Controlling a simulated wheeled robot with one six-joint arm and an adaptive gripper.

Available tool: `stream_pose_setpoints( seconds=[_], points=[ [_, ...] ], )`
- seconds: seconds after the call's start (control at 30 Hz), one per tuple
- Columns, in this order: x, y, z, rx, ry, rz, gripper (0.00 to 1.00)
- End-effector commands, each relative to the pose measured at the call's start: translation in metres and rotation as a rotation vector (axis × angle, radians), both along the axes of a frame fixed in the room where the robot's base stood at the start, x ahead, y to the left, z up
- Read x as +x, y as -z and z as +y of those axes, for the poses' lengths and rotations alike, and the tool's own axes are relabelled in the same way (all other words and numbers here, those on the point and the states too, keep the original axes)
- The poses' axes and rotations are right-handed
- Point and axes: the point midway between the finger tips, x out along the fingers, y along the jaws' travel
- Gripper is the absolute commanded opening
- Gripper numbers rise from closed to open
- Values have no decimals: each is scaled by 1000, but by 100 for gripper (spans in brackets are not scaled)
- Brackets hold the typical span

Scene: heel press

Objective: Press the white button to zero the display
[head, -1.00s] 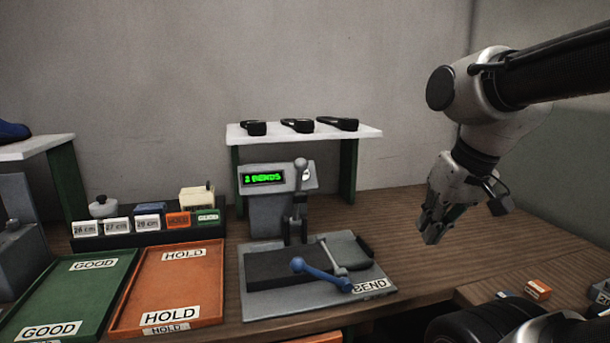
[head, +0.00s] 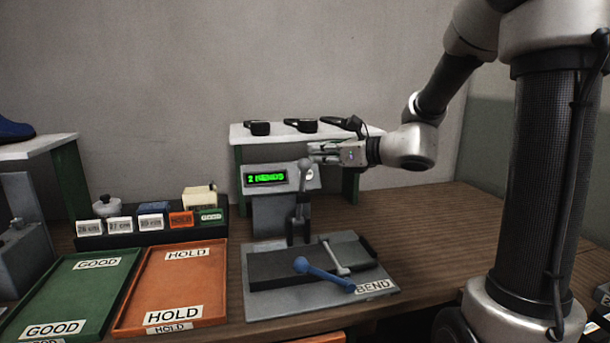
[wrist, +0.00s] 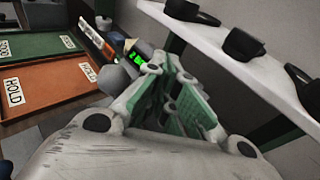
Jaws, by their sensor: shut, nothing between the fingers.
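The grey machine (head: 273,213) has a small display (head: 265,178) with green text that seems to read "2 BENDS". The white button (head: 310,174) sits on its face right of the display, partly behind the lever's grey ball knob. My gripper (head: 312,153) is shut and empty, its fingers pointing left, just above and right of the knob and button. I cannot tell whether it touches either. In the wrist view the display (wrist: 134,58) glows beyond my fingertips (wrist: 158,62), and the button is hidden there.
A white shelf (head: 240,132) with several black parts stands behind my gripper. Green (head: 75,290) and orange (head: 170,280) trays are at left. The wooden table at right is partly clear.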

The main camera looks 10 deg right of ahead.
Motion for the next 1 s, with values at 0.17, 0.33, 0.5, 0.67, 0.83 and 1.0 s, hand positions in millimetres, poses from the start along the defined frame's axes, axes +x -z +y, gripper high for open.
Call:
stream_pose_setpoints(
  seconds=[0.17,0.33,0.5,0.67,0.83,1.0],
  points=[
    [0,0,0,-2,-1,0,0],
    [6,5,0,-3,-2,0,0],
    [23,18,1,-2,-3,2,0],
    [41,32,0,-3,-2,1,0],
    [58,44,0,-4,-2,1,0],
    [67,51,0,-3,-2,0,0]
  ],
)
